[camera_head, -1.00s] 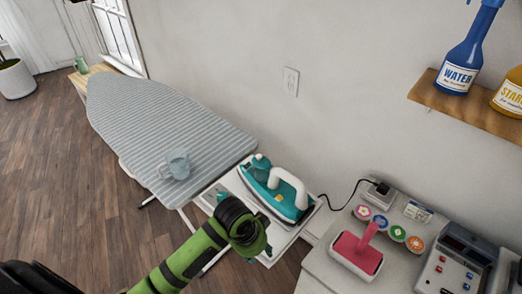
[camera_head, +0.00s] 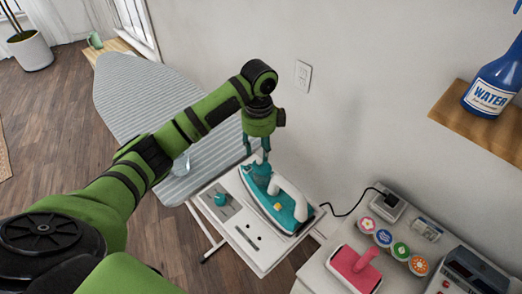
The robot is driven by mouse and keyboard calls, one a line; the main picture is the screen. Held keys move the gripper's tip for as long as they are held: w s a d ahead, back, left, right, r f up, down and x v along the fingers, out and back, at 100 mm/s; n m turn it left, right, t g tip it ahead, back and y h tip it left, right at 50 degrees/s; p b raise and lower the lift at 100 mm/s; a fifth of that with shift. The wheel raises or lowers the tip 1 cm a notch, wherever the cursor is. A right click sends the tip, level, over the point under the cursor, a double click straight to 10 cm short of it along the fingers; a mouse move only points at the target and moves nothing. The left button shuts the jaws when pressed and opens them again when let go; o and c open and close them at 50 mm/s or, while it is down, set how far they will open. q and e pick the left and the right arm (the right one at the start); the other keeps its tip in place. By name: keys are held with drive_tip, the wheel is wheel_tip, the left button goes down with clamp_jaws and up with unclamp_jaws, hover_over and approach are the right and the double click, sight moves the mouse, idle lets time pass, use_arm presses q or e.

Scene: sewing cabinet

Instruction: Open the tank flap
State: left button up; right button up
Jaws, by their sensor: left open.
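A teal and white iron (camera_head: 297,214) rests on the white stand plate at the end of the ironing board. Its translucent teal tank end points to the back left, toward the wall. My left gripper (camera_head: 257,157) is open and points down just over this tank end, with its fingertips close to it. I cannot tell whether the fingers touch it. The tank flap itself is too small and too covered by the fingers to make out. My right gripper is not in view.
A white stand plate (camera_head: 262,262) holds small teal and dark parts. A pink-handled tool (camera_head: 355,268) and several colored round lids sit on the right cabinet. A shelf holds a water bottle (camera_head: 492,88).

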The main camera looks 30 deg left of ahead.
sight(259, 160)
use_arm(q)
wheel_tip(259, 160, down, 3)
drive_tip(key=shift+s+f+p, duration=0.1)
drive_tip(key=shift+s+p, duration=0.05)
drive_tip(key=shift+p, duration=0.35)
drive_tip(key=shift+f, duration=0.35)
clamp_jaws()
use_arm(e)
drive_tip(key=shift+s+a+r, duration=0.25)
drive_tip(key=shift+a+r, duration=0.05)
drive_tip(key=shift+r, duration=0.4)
